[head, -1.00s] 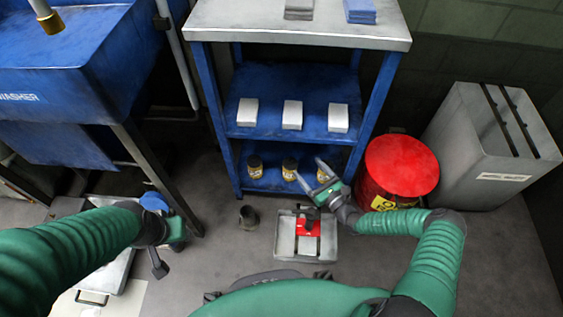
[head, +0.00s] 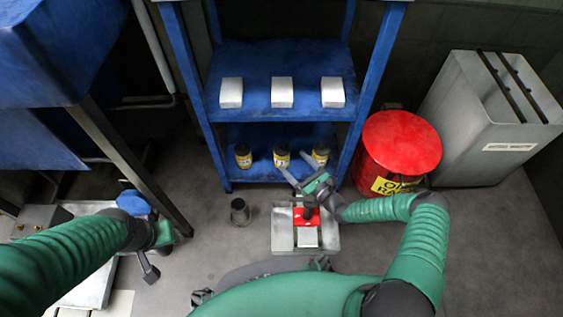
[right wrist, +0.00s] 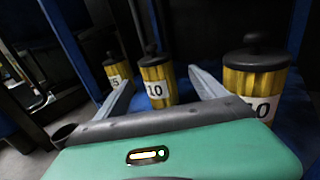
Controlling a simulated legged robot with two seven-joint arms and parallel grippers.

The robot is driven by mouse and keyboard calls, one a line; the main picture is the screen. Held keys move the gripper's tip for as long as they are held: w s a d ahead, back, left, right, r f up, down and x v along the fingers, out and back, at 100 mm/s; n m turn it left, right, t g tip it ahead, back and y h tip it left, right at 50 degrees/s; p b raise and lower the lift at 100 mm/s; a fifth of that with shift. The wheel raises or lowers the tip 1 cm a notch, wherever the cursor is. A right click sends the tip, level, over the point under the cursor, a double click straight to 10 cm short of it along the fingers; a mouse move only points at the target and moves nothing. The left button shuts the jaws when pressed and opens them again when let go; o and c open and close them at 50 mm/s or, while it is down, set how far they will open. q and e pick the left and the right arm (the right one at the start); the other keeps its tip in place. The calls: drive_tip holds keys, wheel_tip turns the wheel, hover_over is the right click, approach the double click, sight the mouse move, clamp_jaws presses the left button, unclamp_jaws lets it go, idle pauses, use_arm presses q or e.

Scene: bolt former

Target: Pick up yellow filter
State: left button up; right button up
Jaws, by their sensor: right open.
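Three yellow filters with dark lids stand upright in a row on the lower blue shelf: a left one (head: 243,156), a middle one (head: 281,155) and a right one (head: 320,153). My right gripper (head: 301,170) is open and empty in front of the middle and right ones. In the right wrist view, the middle filter (right wrist: 155,80), labelled 10, stands just beyond the gap between the fingers (right wrist: 160,78). The left filter (right wrist: 116,72) and the nearer right filter (right wrist: 254,80) stand outside the fingers. My left gripper (head: 149,271) is low at the left, its jaws unclear.
White boxes (head: 282,92) stand on the shelf above. A red bin (head: 400,143) is close on the right of the shelf unit. A metal tray with a red part (head: 306,217) and a dark cup (head: 240,211) are on the floor in front.

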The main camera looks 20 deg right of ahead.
drive_tip(key=shift+w+a+f+b, duration=0.15)
drive_tip(key=shift+w+f+b, duration=0.25)
drive_tip(key=shift+w, duration=0.05)
drive_tip(key=b+x, duration=0.1)
drive_tip(key=x, duration=0.1)
drive_tip(key=b+x, duration=0.2)
drive_tip(key=r+b+x, duration=0.1)
drive_tip(key=b+x, duration=0.1)
drive_tip(key=shift+a, duration=0.3)
drive_tip(key=shift+w+r, duration=0.1)
drive_tip(key=shift+r, duration=0.15)
drive_tip(key=c, duration=1.5)
